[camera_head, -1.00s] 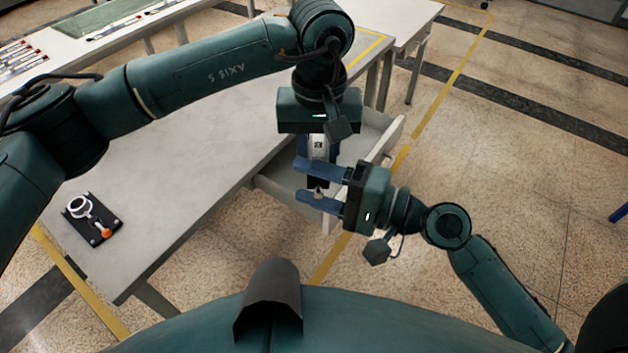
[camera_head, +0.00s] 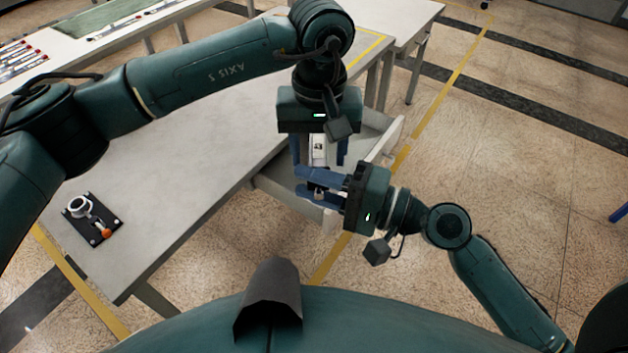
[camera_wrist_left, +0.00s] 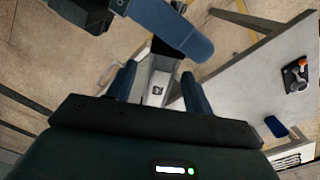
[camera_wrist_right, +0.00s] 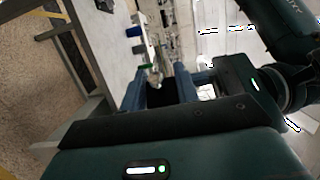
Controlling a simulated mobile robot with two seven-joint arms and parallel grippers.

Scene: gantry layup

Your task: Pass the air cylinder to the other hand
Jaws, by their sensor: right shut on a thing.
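The air cylinder (camera_head: 318,150), a silver body with a dark label, stands roughly upright in the picture. My right gripper (camera_head: 318,185) is shut on its lower end. My left gripper (camera_head: 318,155) comes from above and is open, with one finger on each side of the cylinder. The left wrist view shows the cylinder (camera_wrist_left: 156,88) between the spread left fingers (camera_wrist_left: 158,88), with a gap on both sides. One right finger crosses in front of its far end there. In the right wrist view the right fingers (camera_wrist_right: 160,85) stand around the dark cylinder end.
A grey table (camera_head: 190,190) lies to the left, with a black fixture plate (camera_head: 92,220) carrying a white ring and an orange knob. An open drawer (camera_head: 375,150) sits below and behind the grippers. Open floor lies to the right.

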